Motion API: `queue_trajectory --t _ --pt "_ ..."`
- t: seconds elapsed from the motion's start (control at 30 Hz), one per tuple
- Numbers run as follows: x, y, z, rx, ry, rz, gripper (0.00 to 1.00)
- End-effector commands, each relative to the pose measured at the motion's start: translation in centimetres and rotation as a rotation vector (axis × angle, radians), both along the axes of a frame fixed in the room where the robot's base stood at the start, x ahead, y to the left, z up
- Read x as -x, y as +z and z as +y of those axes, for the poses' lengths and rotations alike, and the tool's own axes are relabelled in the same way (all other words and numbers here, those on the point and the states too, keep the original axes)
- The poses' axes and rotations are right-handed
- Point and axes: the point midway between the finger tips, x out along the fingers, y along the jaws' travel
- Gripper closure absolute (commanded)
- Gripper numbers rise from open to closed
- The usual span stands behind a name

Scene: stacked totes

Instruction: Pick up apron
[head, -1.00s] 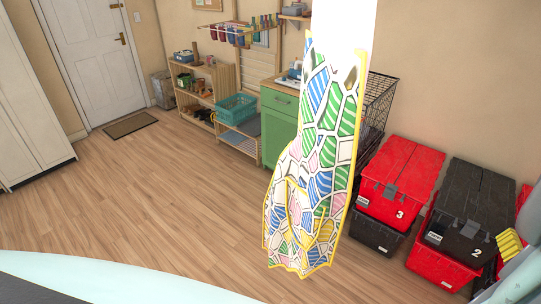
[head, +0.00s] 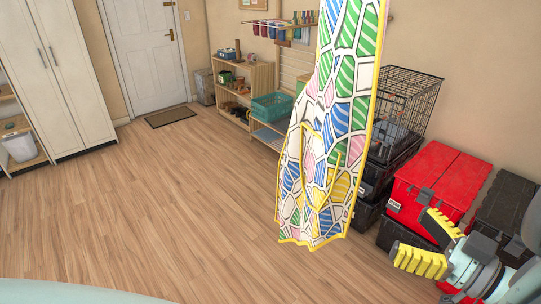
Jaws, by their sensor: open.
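The apron (head: 340,130) hangs upright in the middle of the head view. It has blue, green, pink and white patches, yellow edging and a pocket low on its front. Its top is cut off by the frame, so what holds it up is hidden. My gripper (head: 428,243) is at the lower right, with yellow finger pads spread apart and nothing between them. It is to the right of the apron's lower part and apart from it in the picture.
Red totes (head: 437,185) and black totes (head: 498,212) are stacked behind my gripper. A black wire crate (head: 408,100) stands on dark totes behind the apron. A shelf with a teal basket (head: 272,106) is farther back. The wood floor (head: 150,215) at left is clear.

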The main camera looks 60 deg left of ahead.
Motion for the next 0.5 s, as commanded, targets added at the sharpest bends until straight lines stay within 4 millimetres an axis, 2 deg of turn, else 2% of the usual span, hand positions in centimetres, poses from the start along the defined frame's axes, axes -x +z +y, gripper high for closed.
queue_trajectory --t 0.1,0.5 --pt "0.3 0.5 1.9 -0.006 0.004 0.003 0.17" --pt "0.8 0.4 7.3 -0.003 0.003 0.005 0.17"
